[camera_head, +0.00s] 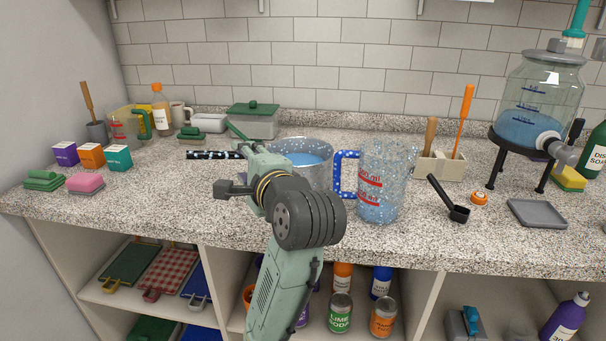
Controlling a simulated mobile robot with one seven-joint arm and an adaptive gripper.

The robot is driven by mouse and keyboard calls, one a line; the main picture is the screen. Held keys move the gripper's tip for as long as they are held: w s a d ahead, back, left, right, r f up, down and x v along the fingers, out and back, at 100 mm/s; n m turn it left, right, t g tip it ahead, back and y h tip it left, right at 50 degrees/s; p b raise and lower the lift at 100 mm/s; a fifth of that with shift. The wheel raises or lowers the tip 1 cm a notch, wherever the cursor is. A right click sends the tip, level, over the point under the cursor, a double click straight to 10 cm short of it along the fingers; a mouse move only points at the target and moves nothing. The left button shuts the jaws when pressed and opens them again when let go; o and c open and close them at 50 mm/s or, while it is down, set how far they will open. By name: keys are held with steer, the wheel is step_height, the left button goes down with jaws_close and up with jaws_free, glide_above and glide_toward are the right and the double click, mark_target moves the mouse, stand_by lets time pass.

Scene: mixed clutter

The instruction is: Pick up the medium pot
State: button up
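A grey, speckled round pot (318,174) with blue contents stands on the counter, partly behind my arm. A dark speckled handle (205,155) sticks out to the left of my gripper and seems to belong to this pot. My gripper (243,151) is at the pot's left side, by the inner end of that handle. My wrist hides the pot's left side and the place where the handle joins. My fingertips are too small and covered to show whether they are open, or whether they touch the handle.
A clear measuring jug (385,185) with a blue handle stands close to the pot's right. Behind the pot is a green-lidded container (252,122). A black scoop (455,210) and a grey tray (537,213) lie to the right.

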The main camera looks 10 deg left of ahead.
mark_target(235, 154)
steer(key=x, duration=0.3)
steer(key=p+x, duration=0.1)
steer(key=x, duration=0.3)
steer(key=f+p+x, duration=0.1)
steer(key=x, duration=0.2)
steer(key=shift+w+a, duration=0.1)
steer(key=shift+w, duration=0.15)
steer(key=shift+c, duration=0.2)
jaws_close()
stand_by(0.3)
steer(key=shift+r, duration=0.15)
stand_by(0.4)
